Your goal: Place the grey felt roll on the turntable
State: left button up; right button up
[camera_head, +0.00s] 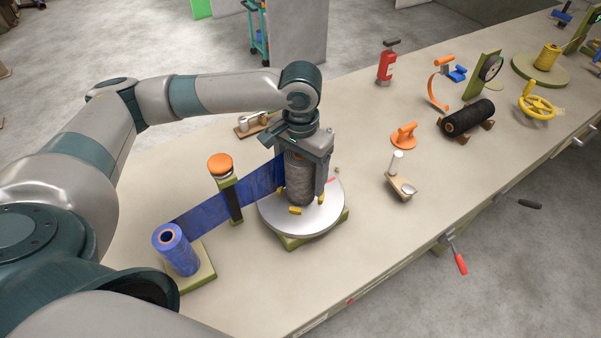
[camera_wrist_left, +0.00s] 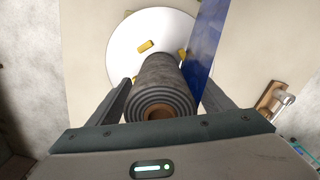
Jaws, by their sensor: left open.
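The grey felt roll (camera_head: 299,180) stands upright on the silver turntable (camera_head: 323,219), among its small yellow blocks. My left gripper (camera_head: 308,188) is above the turntable, its fingers on either side of the roll. In the left wrist view the roll (camera_wrist_left: 160,85) shows its spiral end and brown core, with the white-looking turntable (camera_wrist_left: 125,52) beyond it. The gripper (camera_wrist_left: 165,100) is open, with a gap visible between the roll and the fingers. The roll's base is partly hidden in the wrist view. My right gripper is not in view.
A blue film (camera_head: 230,197) stretches from a blue roll (camera_head: 175,248) past an orange-topped post (camera_head: 221,167) to the turntable, close to my left gripper. A black roll (camera_head: 468,118) lies on a cradle at right.

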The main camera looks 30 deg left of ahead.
pick_arm(q)
jog(key=shift+r, duration=0.1)
notch_tip(320, 180, up, 12)
jog(key=b, duration=0.2)
jog(key=shift+b, duration=0.3)
